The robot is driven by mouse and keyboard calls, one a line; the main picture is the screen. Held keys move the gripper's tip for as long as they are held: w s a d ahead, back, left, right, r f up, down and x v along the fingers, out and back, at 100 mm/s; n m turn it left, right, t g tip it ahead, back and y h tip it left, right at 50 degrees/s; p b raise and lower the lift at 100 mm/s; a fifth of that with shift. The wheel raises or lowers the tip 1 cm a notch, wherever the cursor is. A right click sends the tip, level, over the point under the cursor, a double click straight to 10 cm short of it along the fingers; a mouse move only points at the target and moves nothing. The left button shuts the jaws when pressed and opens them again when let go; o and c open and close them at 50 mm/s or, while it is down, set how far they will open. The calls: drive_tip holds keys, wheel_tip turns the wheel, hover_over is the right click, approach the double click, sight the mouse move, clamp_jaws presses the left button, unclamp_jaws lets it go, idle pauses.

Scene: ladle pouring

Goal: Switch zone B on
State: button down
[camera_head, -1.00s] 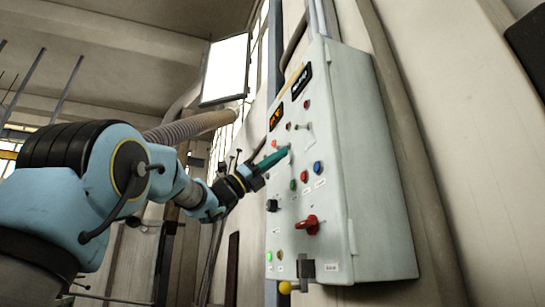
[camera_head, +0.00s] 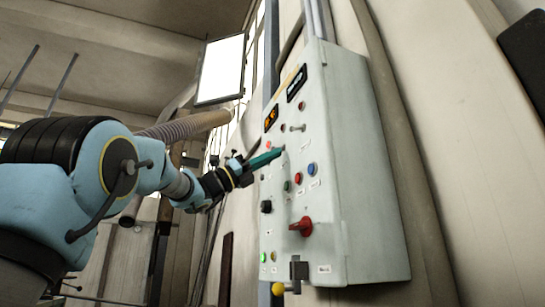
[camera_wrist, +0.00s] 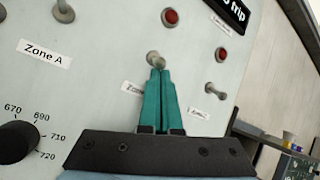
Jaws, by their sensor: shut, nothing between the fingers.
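The zone B toggle switch (camera_wrist: 154,58) is a small metal lever on the pale panel, above a label (camera_wrist: 133,88) that my fingers partly hide. My gripper (camera_wrist: 158,72) is shut and empty, its teal fingertips right at the lever. I cannot tell whether they touch it, or which way the lever is set. In the head view my gripper (camera_head: 279,152) reaches from the left to the upper middle of the control box (camera_head: 345,150). The zone A switch (camera_wrist: 65,12) is to the left, and another toggle (camera_wrist: 210,88) to the right.
Red lamps (camera_wrist: 171,17) sit above the switches. A black dial (camera_wrist: 17,142) is at lower left in the wrist view. Lower on the box are a blue button (camera_head: 312,169), a red rotary handle (camera_head: 301,226) and a yellow-balled lever (camera_head: 278,288).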

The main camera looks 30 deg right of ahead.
drive_tip(key=shift+a+r+n+t+y+p, duration=0.3)
drive_tip(key=shift+r+t+y+p, duration=0.1)
drive_tip(key=shift+y, duration=0.2)
drive_tip(key=shift+r+y, duration=0.15)
drive_tip(key=shift+y, duration=0.25)
drive_tip(key=shift+a+r+y+p, duration=0.1)
drive_tip(key=shift+y+p, duration=0.2)
drive_tip(key=shift+p, duration=0.25)
drive_tip(key=shift+w+a+r+n+t+y+p, duration=0.15)
drive_tip(key=shift+r+n+t+y+p, duration=0.2)
drive_tip(key=shift+t+y+p, duration=0.5)
drive_tip(key=shift+a+f, duration=0.15)
drive_tip(key=shift+a, duration=0.1)
drive_tip(key=b+v, duration=0.3)
drive_tip(key=v, duration=0.7)
drive_tip(key=shift+w, duration=0.2)
drive_tip(key=shift+w+a, duration=0.1)
